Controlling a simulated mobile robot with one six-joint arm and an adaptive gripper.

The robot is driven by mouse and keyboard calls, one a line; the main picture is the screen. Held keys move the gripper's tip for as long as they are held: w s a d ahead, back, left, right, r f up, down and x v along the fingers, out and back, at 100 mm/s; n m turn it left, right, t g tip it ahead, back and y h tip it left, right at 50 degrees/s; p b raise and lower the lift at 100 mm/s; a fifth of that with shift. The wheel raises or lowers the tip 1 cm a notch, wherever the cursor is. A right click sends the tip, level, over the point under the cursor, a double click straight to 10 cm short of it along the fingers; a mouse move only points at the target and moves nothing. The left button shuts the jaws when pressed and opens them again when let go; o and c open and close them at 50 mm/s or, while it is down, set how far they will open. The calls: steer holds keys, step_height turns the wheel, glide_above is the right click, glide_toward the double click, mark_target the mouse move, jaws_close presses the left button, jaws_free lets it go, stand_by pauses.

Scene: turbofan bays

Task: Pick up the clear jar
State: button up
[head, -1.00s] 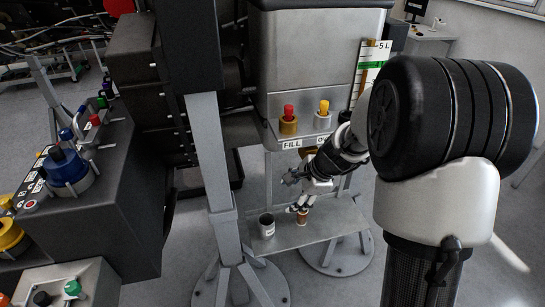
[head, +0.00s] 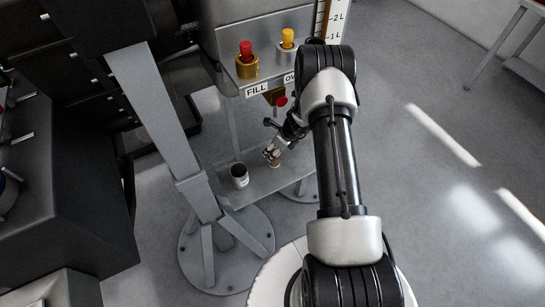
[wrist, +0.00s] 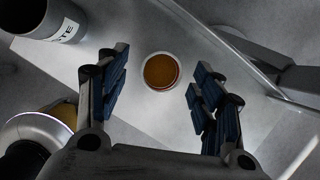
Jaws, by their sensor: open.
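The clear jar shows in the wrist view (wrist: 161,70) as a small round vessel with amber-brown contents, seen from above on a metal shelf (wrist: 150,108). In the head view the jar (head: 276,161) is small and partly covered by my gripper (head: 270,152). In the wrist view my gripper (wrist: 160,82) is open, with one blue-padded finger to each side of the jar. Gaps show between both fingers and the jar. How far the fingertips are above the shelf is hard to tell.
A dark cup (wrist: 45,18) with a label ending in "TE" stands left of the jar; it also shows in the head view (head: 239,177). A tank with a red knob (head: 246,50) and a yellow knob (head: 288,37) overhangs the shelf. A grey post (head: 160,120) stands left.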

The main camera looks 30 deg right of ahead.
steer(key=x, duration=0.3)
steer(key=shift+f+b, duration=0.1)
steer(key=shift+b, duration=0.2)
steer(key=x, duration=0.1)
steer(key=b+x, duration=0.1)
steer(key=x, duration=0.1)
steer(key=b+x, duration=0.1)
steer(key=shift+s+d+f, duration=0.25)
steer(key=shift+f, duration=0.05)
steer(key=shift+w+a+f, duration=0.1)
steer(key=shift+w+f, duration=0.1)
steer(key=shift+f, duration=0.15)
steer(key=shift+c, duration=0.5)
steer(key=c, duration=1.3)
steer(key=shift+o, duration=0.2)
steer(key=shift+r, duration=0.15)
